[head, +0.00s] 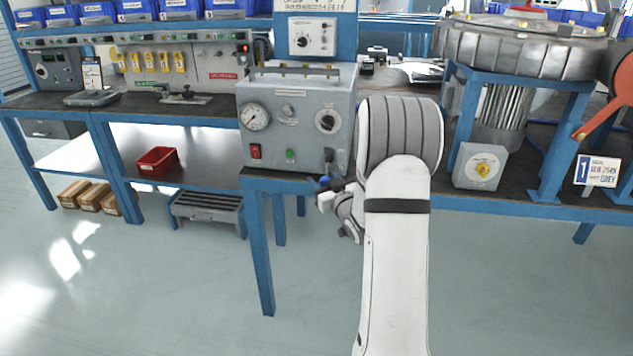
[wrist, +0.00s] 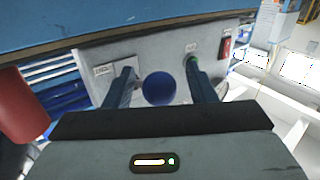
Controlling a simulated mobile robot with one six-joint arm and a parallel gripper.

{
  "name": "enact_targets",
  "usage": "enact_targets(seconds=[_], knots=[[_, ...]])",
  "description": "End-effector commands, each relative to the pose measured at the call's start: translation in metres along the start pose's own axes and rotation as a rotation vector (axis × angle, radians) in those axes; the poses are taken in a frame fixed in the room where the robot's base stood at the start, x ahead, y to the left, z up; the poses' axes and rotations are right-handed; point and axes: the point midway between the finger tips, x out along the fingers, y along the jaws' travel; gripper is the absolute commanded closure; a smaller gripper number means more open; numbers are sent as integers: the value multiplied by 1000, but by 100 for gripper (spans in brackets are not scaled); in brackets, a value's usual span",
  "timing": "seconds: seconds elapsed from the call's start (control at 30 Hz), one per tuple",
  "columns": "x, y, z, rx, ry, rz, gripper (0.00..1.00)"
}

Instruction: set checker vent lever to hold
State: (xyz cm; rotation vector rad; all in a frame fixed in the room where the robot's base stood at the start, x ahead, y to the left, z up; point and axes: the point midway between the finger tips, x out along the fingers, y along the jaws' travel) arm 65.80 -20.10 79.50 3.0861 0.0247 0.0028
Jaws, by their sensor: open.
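The checker is a grey box (head: 278,107) at the centre of the head view, on a blue stand. It has a gauge, a dial, a red switch and a green button on its front. Its vent lever (head: 329,158) shows as a short dark shape at the lower right of that front, partly hidden by my gripper (head: 326,186). In the wrist view a round blue knob (wrist: 159,88) sits between the two fingers of my open gripper (wrist: 160,68), with a gap on both sides. The lever's exact setting and its markings are not readable.
A workbench (head: 205,108) with blue bins above it stands at left, with a red bin (head: 157,161) on its lower shelf. At right are a large round blower housing (head: 520,48) and a grey box with a yellow knob (head: 481,167). The floor in front is clear.

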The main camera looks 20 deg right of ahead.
Motion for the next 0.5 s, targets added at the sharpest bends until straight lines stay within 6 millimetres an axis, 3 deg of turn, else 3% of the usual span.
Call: enact_targets(seconds=[0.13, 0.4, 0.5], knots=[[11, 0, 1, 1, -2, -1, 49], [13, 0, 0, 1, -2, 0, 49], [13, 0, 0, 1, -2, 1, 57]])
